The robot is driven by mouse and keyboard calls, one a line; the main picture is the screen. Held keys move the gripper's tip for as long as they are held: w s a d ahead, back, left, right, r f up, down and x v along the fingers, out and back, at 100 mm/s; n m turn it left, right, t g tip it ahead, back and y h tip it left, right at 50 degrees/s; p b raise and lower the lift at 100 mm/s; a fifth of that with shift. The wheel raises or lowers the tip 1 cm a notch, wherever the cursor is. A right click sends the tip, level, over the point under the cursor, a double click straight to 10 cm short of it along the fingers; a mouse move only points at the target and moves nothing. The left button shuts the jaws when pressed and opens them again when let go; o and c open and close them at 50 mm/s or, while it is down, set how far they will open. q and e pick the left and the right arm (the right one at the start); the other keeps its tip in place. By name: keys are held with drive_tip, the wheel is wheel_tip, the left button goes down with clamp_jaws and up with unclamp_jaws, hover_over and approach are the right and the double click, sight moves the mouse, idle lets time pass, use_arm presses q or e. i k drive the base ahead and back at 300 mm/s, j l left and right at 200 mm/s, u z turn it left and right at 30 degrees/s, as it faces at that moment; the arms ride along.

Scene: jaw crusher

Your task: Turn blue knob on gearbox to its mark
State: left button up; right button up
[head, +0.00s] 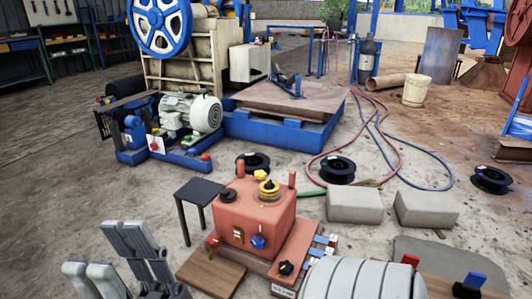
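The gearbox (272,212) is an orange-red box on a low base at the lower middle of the head view. The knob's mark is too small to make out.
A red knob (212,241) and a black knob (286,267) are close to the gearbox's front. A dark stool (199,190) stands behind left; a wooden board (211,272) lies in front. Grey blocks (355,205) lie to the right. A grey ribbed shape (360,280) fills the bottom.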

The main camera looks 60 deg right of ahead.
sight(257, 243)
drive_tip(key=z, duration=0.4)
drive_tip(key=k+j+z, duration=0.1)
drive_tip(key=z, duration=0.75)
drive_tip(key=k+j+z, duration=0.1)
drive_tip(key=z, duration=0.3)
drive_tip(key=k+z, duration=0.25)
drive_tip(key=k+j, duration=0.05)
drive_tip(key=k, duration=0.05)
